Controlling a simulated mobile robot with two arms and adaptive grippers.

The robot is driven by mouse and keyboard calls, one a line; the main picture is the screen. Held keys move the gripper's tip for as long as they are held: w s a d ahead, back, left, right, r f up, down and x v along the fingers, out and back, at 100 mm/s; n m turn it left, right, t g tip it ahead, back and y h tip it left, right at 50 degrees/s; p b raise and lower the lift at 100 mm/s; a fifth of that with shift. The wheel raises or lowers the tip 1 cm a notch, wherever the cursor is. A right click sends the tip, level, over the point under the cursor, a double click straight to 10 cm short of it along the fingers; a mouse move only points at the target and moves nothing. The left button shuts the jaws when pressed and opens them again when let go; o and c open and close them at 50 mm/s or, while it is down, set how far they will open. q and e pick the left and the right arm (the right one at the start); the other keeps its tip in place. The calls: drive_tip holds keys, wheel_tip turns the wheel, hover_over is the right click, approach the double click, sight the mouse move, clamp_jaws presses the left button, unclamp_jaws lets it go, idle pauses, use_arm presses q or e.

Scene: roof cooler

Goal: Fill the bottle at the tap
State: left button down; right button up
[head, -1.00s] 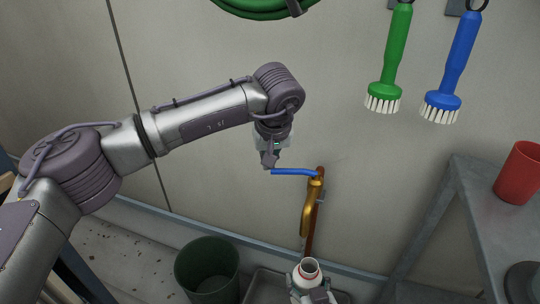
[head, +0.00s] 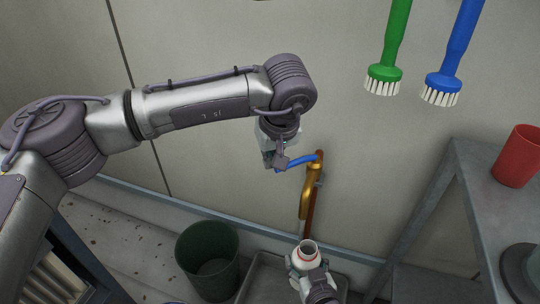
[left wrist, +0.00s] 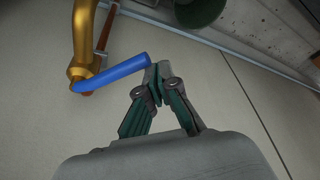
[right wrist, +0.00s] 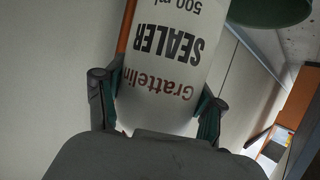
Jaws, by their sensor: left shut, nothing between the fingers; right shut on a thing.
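The tap has a gold spout (head: 306,195) and a blue lever (head: 298,162) on a copper pipe by the wall. My left gripper (head: 277,163) is shut and empty at the free end of the lever. In the left wrist view its closed fingertips (left wrist: 157,78) are right beside the lever's tip (left wrist: 125,69), seemingly touching it. The white bottle (head: 308,258), open-mouthed and roughly upright, appears just below the spout. My right gripper (right wrist: 157,100) is shut around the bottle's sides, its label reading SEALER (right wrist: 165,44). I see no water stream.
A dark green bin (head: 208,255) stands left of a grey basin (head: 262,280) under the tap. A grey metal table (head: 470,190) at right bears a red cup (head: 518,157). Green (head: 388,50) and blue (head: 453,55) brushes hang on the wall.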

idle(0.3)
drive_tip(key=shift+w, duration=0.25)
drive_tip(key=w, duration=0.5)
drive_tip(key=shift+w+a, duration=0.25)
drive_tip(key=shift+a, duration=0.15)
use_arm(q)
drive_tip(key=d+v, duration=0.1)
drive_tip(key=v, duration=0.9)
drive_tip(key=shift+w, duration=0.2)
idle(3.9)
use_arm(e)
drive_tip(key=s, duration=0.6)
drive_tip(key=shift+d, duration=0.4)
